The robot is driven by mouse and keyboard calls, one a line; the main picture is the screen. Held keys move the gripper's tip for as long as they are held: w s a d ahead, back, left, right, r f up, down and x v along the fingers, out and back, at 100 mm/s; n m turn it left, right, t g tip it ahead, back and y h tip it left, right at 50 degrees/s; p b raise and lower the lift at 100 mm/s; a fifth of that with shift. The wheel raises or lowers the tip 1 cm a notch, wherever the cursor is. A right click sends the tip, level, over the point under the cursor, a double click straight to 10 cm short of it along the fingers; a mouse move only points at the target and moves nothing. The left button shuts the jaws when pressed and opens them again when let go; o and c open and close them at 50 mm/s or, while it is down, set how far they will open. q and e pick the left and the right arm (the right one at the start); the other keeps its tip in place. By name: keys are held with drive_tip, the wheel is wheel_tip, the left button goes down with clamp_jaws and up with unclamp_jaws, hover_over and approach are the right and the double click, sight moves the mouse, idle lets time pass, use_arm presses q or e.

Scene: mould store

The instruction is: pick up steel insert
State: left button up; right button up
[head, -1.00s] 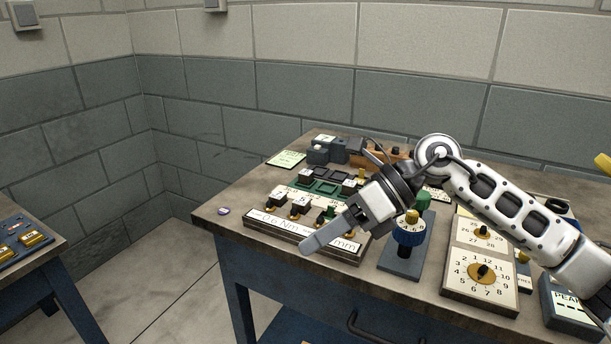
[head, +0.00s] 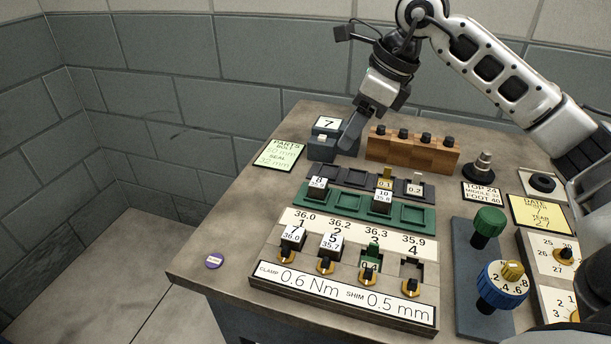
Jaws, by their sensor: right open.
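Dark steel inserts with white number labels stand in two places. Inserts 8 (head: 317,189) and 10 (head: 382,202) sit in the green tray (head: 416,215). Inserts 1 (head: 293,238) and 5 (head: 331,244) stand in the first two slots of the front holder (head: 345,303). A dark block labelled 7 (head: 328,125) stands at the back, on or beside a grey-blue block. I cannot tell which insert is meant. My right gripper (head: 351,135) is open and empty, pointing down just right of block 7; contact is unclear. My left gripper is out of view.
A wooden block with dark knobs (head: 412,150) stands close to the right of my right gripper. A dark tray (head: 358,179) lies in front of it. Green (head: 488,222) and blue (head: 502,284) knobs rise at the right. The table's left side is mostly bare around a purple disc (head: 214,261).

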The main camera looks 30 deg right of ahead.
hover_over(320, 182)
drive_tip(key=s+d, duration=0.2)
wheel_tip(320, 182, down, 7)
drive_tip(key=shift+f, duration=0.15)
drive_tip(key=shift+a+p+x, duration=0.1)
drive_tip(key=shift+p+x, duration=0.3)
drive_tip(key=shift+x, duration=1.1)
drive_tip(key=shift+a+p+x, duration=0.15)
drive_tip(key=shift+p+x, duration=0.2)
drive_tip(key=shift+x, duration=1.15)
clamp_jaws()
